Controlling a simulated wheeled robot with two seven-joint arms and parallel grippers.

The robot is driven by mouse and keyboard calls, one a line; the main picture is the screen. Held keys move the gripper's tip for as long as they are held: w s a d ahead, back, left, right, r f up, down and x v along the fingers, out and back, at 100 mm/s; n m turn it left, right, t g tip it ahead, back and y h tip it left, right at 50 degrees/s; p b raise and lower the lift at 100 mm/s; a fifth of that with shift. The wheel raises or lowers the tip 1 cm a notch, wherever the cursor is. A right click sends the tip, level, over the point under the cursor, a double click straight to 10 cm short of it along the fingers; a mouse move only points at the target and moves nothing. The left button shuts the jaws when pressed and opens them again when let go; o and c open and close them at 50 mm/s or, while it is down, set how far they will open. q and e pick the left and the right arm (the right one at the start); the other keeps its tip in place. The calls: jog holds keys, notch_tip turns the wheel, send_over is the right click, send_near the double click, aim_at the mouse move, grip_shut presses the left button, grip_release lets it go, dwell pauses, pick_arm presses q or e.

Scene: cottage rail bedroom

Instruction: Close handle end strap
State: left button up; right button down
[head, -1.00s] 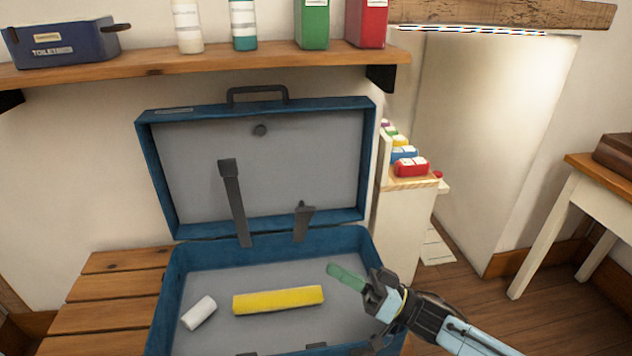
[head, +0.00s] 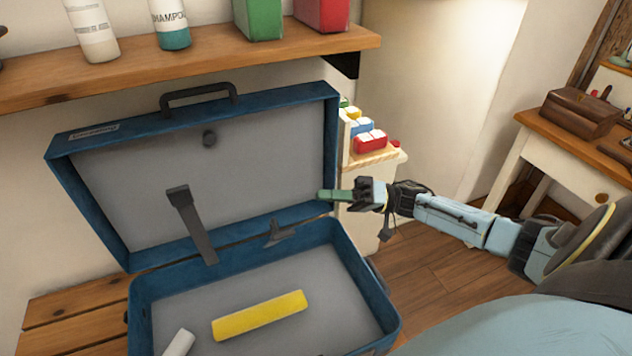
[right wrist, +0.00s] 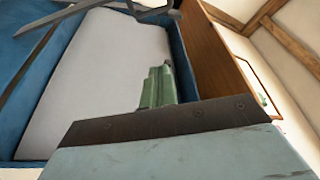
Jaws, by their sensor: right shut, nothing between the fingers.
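An open blue suitcase (head: 140,290) lies on a wooden slatted bench. Its lid (head: 333,130) stands up with a dark handle (head: 198,94) on its top edge. Two dark straps rise at the hinge side: a longer one (head: 192,225) left of centre and a shorter, bent one (head: 281,234) to its right. I cannot tell which is the handle end strap. My right gripper (head: 324,195), with green fingers, is shut and empty at the lid's right edge, above the shorter strap's level. In the right wrist view its green fingers (right wrist: 157,87) show in front of the grey lining. My left gripper is out of view.
A shelf (head: 240,65) with bottles and boxes hangs above the lid. A white cabinet with coloured items (head: 370,142) stands right of the lid. Floor is clear at the right.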

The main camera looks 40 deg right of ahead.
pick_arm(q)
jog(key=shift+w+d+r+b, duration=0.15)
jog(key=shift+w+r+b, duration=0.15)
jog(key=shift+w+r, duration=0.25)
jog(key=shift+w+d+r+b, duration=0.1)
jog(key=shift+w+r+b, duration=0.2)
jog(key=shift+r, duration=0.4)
pick_arm(e)
jog(key=w+a, duration=0.1)
jog(key=a, duration=0.8)
jog(key=shift+w+a+f, duration=0.2)
jog(key=shift+w+a, duration=0.1)
jog(key=shift+w, duration=0.05)
